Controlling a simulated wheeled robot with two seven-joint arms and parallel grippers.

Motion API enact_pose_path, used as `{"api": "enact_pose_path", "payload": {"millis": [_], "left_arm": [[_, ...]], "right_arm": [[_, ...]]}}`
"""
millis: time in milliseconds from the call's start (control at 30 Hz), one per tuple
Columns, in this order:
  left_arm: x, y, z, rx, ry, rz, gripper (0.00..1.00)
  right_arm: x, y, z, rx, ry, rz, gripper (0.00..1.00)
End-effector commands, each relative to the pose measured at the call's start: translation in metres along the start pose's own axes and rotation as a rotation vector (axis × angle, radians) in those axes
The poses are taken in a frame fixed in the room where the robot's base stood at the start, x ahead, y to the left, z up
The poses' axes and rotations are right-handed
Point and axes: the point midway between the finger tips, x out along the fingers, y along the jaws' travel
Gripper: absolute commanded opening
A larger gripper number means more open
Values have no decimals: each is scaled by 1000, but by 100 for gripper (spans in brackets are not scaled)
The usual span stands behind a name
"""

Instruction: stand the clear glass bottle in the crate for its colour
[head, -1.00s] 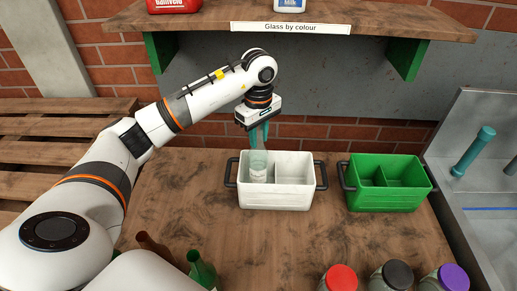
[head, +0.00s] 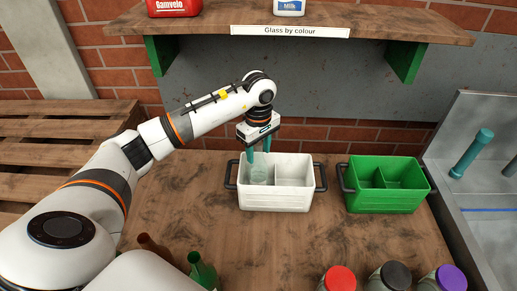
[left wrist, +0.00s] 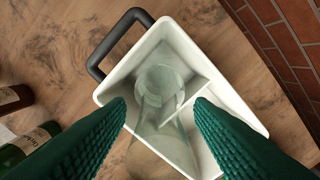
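The clear glass bottle (head: 259,174) is in the left compartment of the white crate (head: 276,201). The bottle also shows in the left wrist view (left wrist: 160,88), inside the white crate walls (left wrist: 192,45). Whether it stands fully upright or leans is hard to tell through the glass. My left gripper (head: 259,154) is above that compartment with its fingers spread apart. In the left wrist view the fingertips (left wrist: 160,108) are well apart, with the bottle visible between and beyond them and no clear contact. My right gripper is not in view.
A green crate (head: 386,203) with a divider stands to the right. A brown bottle (head: 152,246) and a green bottle (head: 203,270) are at the front left. Jars with red (head: 341,279), black (head: 396,275) and purple (head: 452,277) lids line the front right. A shelf (head: 390,22) overhangs the back.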

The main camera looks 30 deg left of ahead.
Motion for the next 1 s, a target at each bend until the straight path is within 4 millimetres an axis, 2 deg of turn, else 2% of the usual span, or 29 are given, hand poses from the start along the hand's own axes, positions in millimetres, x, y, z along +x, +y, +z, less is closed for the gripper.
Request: {"api": "enact_pose_path", "payload": {"millis": [200,267,367,600,767,1000], "left_arm": [[-5,0,0,0,1,0,48],[-9,-1,0,0,-1,-3,48],[-24,-1,1,-1,-2,-5,48],[-78,-1,0,0,-3,-6,48],[-108,0,1,-1,-2,-3,48],[-123,0,0,-1,0,0,48]], "right_arm": [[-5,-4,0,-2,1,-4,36],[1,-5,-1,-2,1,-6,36],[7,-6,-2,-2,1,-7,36],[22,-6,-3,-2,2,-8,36],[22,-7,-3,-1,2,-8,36],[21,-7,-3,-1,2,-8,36]]}}
